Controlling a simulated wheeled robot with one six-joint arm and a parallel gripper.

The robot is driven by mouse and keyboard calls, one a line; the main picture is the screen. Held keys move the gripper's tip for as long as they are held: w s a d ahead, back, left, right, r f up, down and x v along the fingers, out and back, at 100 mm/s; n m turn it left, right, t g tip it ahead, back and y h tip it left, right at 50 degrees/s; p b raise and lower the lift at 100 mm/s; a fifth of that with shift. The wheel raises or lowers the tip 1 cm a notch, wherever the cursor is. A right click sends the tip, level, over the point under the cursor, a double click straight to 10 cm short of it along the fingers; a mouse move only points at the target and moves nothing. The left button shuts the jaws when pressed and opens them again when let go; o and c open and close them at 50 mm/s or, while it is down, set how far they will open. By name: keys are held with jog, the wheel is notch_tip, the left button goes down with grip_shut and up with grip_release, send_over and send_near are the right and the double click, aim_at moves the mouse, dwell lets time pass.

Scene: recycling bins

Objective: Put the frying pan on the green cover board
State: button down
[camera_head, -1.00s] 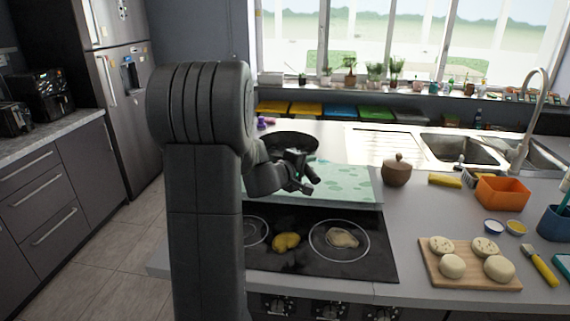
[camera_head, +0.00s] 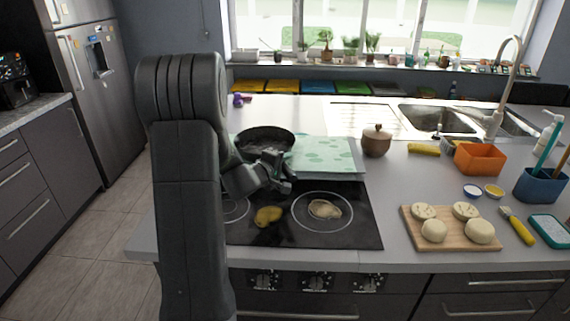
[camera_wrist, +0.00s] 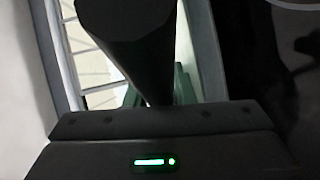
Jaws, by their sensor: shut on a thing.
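The dark round frying pan (camera_head: 264,138) is in the head view, over the left part of the green cover board. Whether it touches the board or hangs just above it, I cannot tell. The green cover board (camera_head: 328,153), pale green with darker spots, lies behind the cooktop, its left part hidden by the pan and my gripper. My gripper (camera_head: 277,170) is at the pan's near side, shut on its handle, which is mostly hidden there. A large dark shape, likely the handle, fills the top of the wrist view (camera_wrist: 125,18).
The black cooktop (camera_head: 345,228) in front holds a yellow item (camera_head: 268,216) and a pale item (camera_head: 325,209). A brown lidded pot (camera_head: 376,142) stands just right of the board. A wooden board (camera_head: 450,238) with several dough pieces and an orange bin (camera_head: 480,160) are farther right.

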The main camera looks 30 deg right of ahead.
jog(key=shift+r, duration=0.1)
jog(key=c, duration=1.2)
grip_release()
jog(key=shift+c, duration=0.2)
jog(key=v, duration=1.2)
